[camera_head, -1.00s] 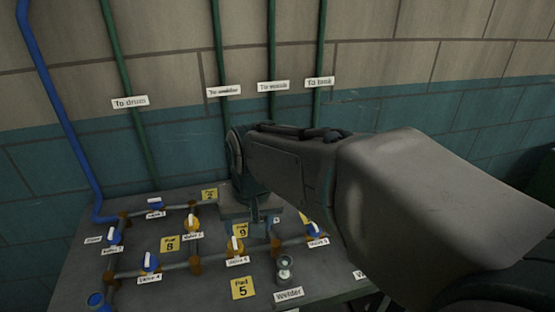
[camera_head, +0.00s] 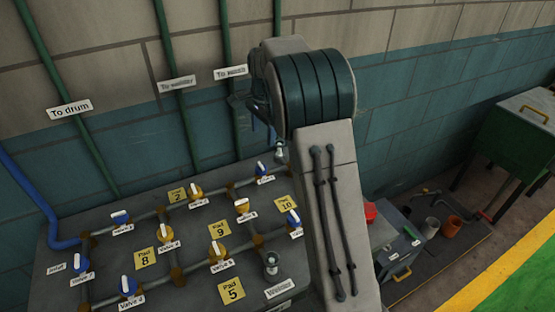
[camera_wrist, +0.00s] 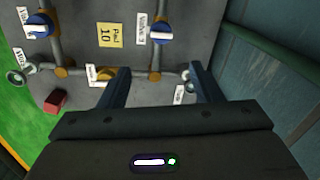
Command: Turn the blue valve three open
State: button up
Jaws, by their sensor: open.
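The blue valve three (camera_wrist: 160,30) shows in the wrist view beside a label (camera_wrist: 141,28) reading "Valve 3". Its white handle lies crosswise to the pipe running down from it. In the head view a blue valve (camera_head: 262,170) at the panel's upper right appears to be the same one; its label is too small to read. My gripper (camera_wrist: 157,70) is open and empty, its two fingers spread over the panel. In the wrist view the valve lies beyond the fingertips, apart from them. In the head view my arm mostly hides the gripper.
The panel (camera_head: 60,285) carries several other blue and yellow valves, pipes and yellow pad labels. In the wrist view a yellow valve (camera_wrist: 103,74) sits by the left finger, and a fitting (camera_wrist: 187,74) by the right. A wall with green pipes (camera_head: 178,85) stands behind.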

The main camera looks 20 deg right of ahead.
aim_at(262, 165)
jog(key=f, duration=0.4)
jog(key=f+p, duration=0.1)
jog(key=f, duration=0.4)
jog(key=w+f+p, duration=0.1)
jog(key=f, duration=0.3)
jog(key=shift+w+a+f, duration=0.1)
jog(key=shift+a+f, duration=0.2)
jog(key=shift+f, duration=0.1)
jog(key=shift+c, duration=0.3)
